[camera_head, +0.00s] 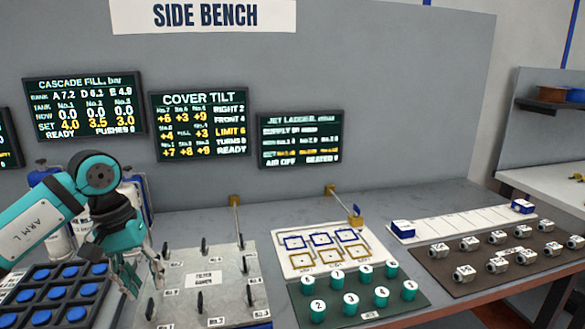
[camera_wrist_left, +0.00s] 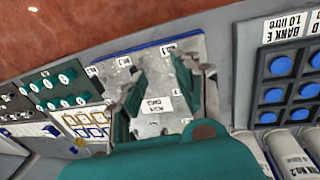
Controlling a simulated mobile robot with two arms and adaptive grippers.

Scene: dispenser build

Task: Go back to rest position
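My left gripper (camera_head: 142,272) hangs from my teal left arm at the lower left of the head view, at the left edge of a grey metal filter cover plate (camera_head: 225,262). Its two fingers are apart with nothing between them. In the left wrist view the open fingers (camera_wrist_left: 163,75) are in front of the same plate (camera_wrist_left: 150,127), which shows between them. Whether the fingertips touch the plate cannot be told. My right gripper is in neither view.
Upright dark knobs ring the plate. A blue-button panel (camera_head: 32,311) and white cylinders stand left. Right are a diagram board (camera_head: 300,262), a green board of teal knobs (camera_head: 338,309), a white strip (camera_head: 455,222) and a dark mat of metal fittings (camera_head: 470,282). Screens line the wall.

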